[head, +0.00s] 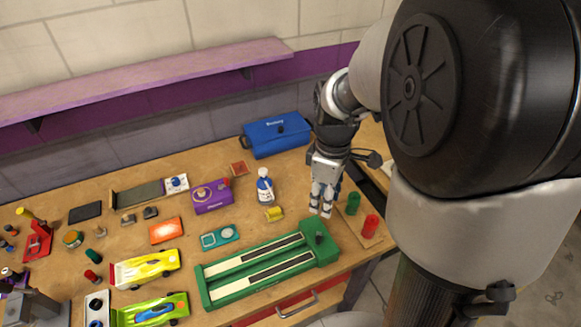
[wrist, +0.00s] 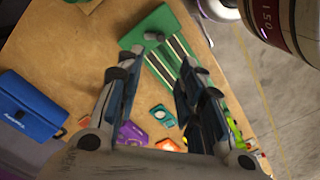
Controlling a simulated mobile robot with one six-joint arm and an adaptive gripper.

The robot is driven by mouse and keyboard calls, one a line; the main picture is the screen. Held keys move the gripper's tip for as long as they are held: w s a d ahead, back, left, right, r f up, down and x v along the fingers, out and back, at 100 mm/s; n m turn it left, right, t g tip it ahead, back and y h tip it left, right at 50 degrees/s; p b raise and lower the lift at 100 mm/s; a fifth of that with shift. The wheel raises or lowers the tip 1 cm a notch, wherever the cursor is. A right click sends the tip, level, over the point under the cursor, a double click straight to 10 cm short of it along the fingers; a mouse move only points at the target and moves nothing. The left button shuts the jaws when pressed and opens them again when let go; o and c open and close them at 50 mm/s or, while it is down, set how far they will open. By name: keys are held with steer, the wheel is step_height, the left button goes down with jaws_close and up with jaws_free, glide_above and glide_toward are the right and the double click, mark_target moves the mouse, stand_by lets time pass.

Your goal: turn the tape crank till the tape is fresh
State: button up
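A long grey tape strip (head: 140,194) lies toward the back of the bench, left of centre. A white block with a blue knob (head: 176,184) stands at its right end; I take this knob for the tape crank, but its handle is too small to make out. I cannot tell it in the wrist view. My gripper (head: 321,207) is above the bench well to its right, near the right end of the green track. In the wrist view my gripper (wrist: 158,62) has its fingers apart, with nothing between them.
The green two-lane track (head: 260,267), with a dark knob (head: 319,238), lies at the front. A purple box (head: 211,197), a spray bottle (head: 265,188) and a yellow cylinder (head: 273,214) stand between the strip and my gripper. A blue case (head: 277,135) is behind.

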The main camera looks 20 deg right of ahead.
mark_target(319, 238)
step_height(319, 238, down, 17)
steer(key=b, duration=0.5)
steer(key=shift+a+r+b, duration=0.1)
steer(key=shift+a+b, duration=0.05)
steer(key=shift+b, duration=0.2)
steer(key=shift+c, duration=0.5)
jaws_close()
